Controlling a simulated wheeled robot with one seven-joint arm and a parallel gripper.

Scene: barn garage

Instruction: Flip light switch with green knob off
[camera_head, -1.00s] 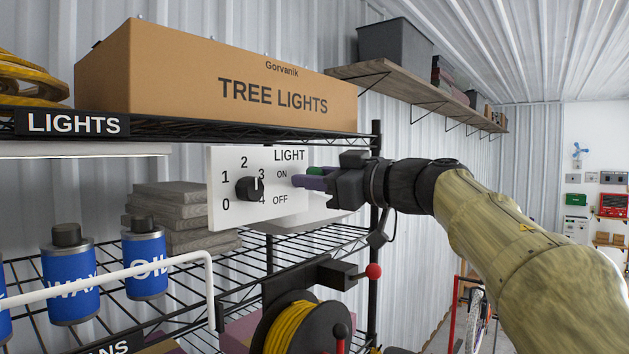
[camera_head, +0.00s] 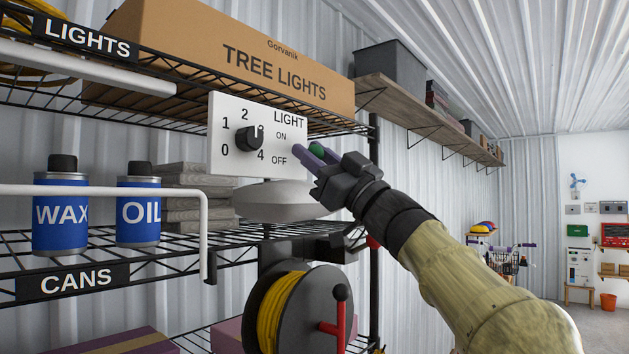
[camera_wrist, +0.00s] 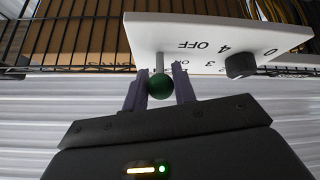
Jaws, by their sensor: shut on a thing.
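The white light panel (camera_head: 225,137) is marked LIGHT, ON, OFF and 0 to 4, and has a black dial (camera_head: 248,138). In the wrist view the panel (camera_wrist: 200,32) shows upside down, with the dial (camera_wrist: 240,66) to the right. The green knob (camera_wrist: 160,86) sits on a pale lever coming from the panel. My gripper (camera_wrist: 160,84) is shut on the green knob, one purple finger on each side. In the head view my gripper (camera_head: 312,154) is at the panel's right edge, beside OFF, and the knob (camera_head: 317,151) shows partly between the fingers.
A wire shelf holds a TREE LIGHTS box (camera_head: 230,62) above the panel. Blue WAX (camera_head: 62,208) and OIL (camera_head: 139,212) cans stand at left. A yellow cable reel (camera_head: 305,312) hangs below.

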